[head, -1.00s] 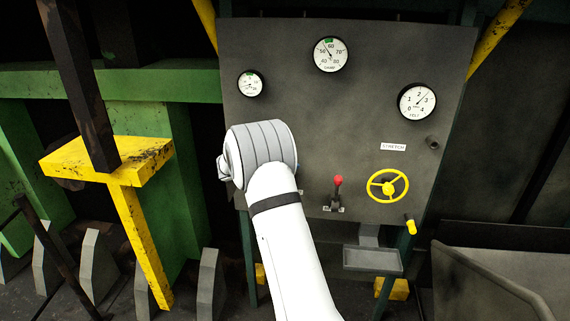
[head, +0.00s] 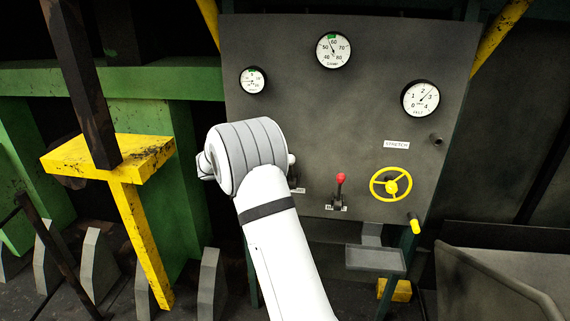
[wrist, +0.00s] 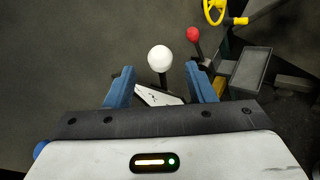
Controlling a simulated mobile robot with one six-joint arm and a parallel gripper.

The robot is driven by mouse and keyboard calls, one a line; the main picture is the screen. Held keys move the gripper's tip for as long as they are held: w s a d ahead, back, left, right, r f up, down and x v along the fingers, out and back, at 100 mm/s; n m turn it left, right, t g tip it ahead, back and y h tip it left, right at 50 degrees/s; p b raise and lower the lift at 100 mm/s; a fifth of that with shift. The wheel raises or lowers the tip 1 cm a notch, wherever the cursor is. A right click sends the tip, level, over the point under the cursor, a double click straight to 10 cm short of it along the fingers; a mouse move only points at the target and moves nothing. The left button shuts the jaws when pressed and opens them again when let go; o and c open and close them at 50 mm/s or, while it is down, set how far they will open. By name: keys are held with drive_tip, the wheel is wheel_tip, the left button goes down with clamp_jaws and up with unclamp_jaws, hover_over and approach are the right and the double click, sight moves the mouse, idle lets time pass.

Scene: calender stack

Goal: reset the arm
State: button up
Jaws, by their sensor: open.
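My gripper (wrist: 160,72) shows in the wrist view with its two blue fingers spread apart and nothing gripped. A lever with a white knob (wrist: 160,58) stands in line with the gap between the fingers; I cannot tell how far it is from the tips. In the head view my white arm (head: 275,235) rises in front of the grey control panel (head: 320,110), bent at its top joint. The arm hides the gripper there.
A red-knobbed lever (wrist: 194,36) is right of the fingers, and also shows in the head view (head: 341,178). A yellow handwheel (head: 391,184) and a small tray (head: 375,259) are further right. A yellow post (head: 140,230) stands left.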

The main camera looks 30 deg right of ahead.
drive_tip(key=shift+v, duration=0.85)
drive_tip(key=s+a+m+y, duration=0.5)
drive_tip(key=s+a, duration=0.1)
drive_tip(key=s, duration=0.6)
drive_tip(key=s+a+m+t+y, duration=0.1)
drive_tip(key=s+a+m+y, duration=0.3)
drive_tip(key=s, duration=0.9)
drive_tip(key=s+a+m+y, duration=0.5)
drive_tip(key=s+a, duration=0.3)
drive_tip(key=s, duration=0.5)
drive_tip(key=shift+m+t+y, duration=0.3)
drive_tip(key=shift+y, duration=0.2)
